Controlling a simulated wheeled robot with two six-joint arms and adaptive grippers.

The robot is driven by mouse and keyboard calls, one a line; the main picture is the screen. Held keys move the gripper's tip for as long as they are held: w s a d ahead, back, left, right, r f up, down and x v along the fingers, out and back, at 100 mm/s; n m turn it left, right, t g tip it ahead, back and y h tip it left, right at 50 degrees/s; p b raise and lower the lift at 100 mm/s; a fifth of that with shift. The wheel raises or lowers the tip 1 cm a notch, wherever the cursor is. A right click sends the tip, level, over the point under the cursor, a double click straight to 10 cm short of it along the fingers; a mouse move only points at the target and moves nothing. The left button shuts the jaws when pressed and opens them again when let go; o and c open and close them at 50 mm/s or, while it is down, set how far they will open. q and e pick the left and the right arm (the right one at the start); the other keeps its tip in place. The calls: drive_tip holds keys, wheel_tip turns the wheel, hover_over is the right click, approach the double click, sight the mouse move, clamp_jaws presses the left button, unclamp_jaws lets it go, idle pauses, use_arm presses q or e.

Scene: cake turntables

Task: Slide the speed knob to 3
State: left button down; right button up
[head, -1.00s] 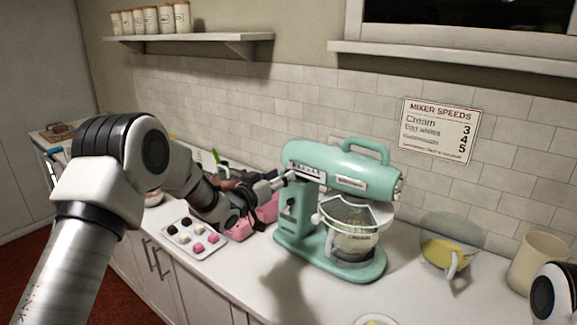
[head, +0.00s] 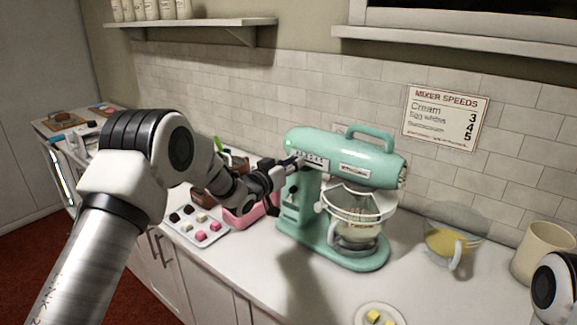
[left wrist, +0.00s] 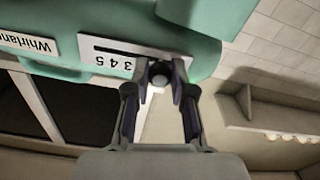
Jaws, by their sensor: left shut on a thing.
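The mint-green stand mixer (head: 345,235) stands on the white counter. Its speed panel (head: 313,162) is a pale strip on the mixer head, with a dark slot and a row of numbers. In the left wrist view the panel (left wrist: 112,50) is upside down, and 3, 4 and 5 are readable. My right gripper is out of view.
A wall sign (head: 443,117) lists mixer speeds: Cream 3, Egg whites 4, the third line at 5. A glass bowl (head: 455,240) and cream pot (head: 541,252) stand right of the mixer.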

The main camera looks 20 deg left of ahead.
use_arm(q)
drive_tip(key=shift+d, duration=0.15)
drive_tip(key=c, duration=1)
unclamp_jaws()
drive_tip(key=shift+o, duration=0.2)
drive_tip(key=shift+w+f, duration=0.25)
drive_tip(key=shift+w, duration=0.05)
drive_tip(key=shift+s+r, duration=0.1)
drive_tip(key=shift+s, duration=0.1)
drive_tip(key=v, duration=1.1)
drive_tip(key=shift+s, duration=0.25)
drive_tip(key=shift+a, duration=0.2)
